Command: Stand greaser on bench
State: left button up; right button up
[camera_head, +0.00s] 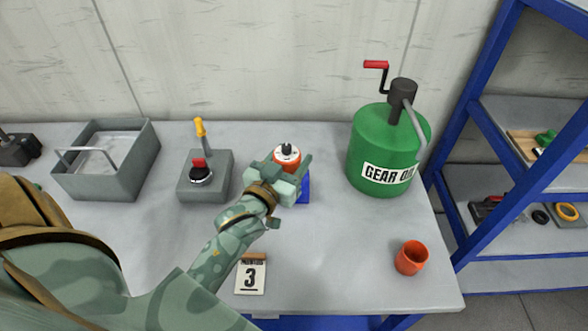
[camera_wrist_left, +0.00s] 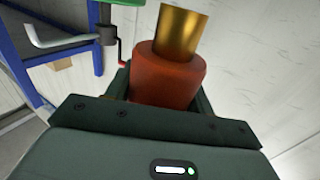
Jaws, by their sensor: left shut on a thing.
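My left gripper (camera_head: 282,172) is shut on an orange-red round body, which I take to be the greaser (camera_head: 287,155). In the head view its top shows a pale ring and a dark knob, and the gripper hides its lower part. In the left wrist view the greaser (camera_wrist_left: 168,78) shows a red body with a brass cylinder, between the fingers. The grey bench (camera_head: 350,245) lies below; I cannot tell whether the greaser touches it. My right gripper is not in view.
A blue piece (camera_head: 304,189) shows beside the gripper, partly hidden. A green gear oil can (camera_head: 382,150) stands right, an orange cup (camera_head: 411,258) front right. A grey block with a knob (camera_head: 205,178) and a grey tray (camera_head: 105,165) are left. A number 3 card (camera_head: 250,276) is in front.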

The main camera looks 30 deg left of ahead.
pick_arm(q)
jog(key=w+a+f+b, duration=0.1)
jog(key=w+a+f, duration=0.1)
jog(key=w+f, duration=0.1)
jog(key=w+a+f+b, duration=0.1)
jog(key=w+f+b, duration=0.1)
jog(key=w+f, duration=0.2)
jog(key=w+a+f+b, duration=0.1)
jog(key=w+a+f, duration=0.1)
jog(key=w+f, duration=0.2)
jog(key=shift+a+f, duration=0.3)
jog(key=shift+f, duration=0.1)
jog(key=shift+s, duration=0.1)
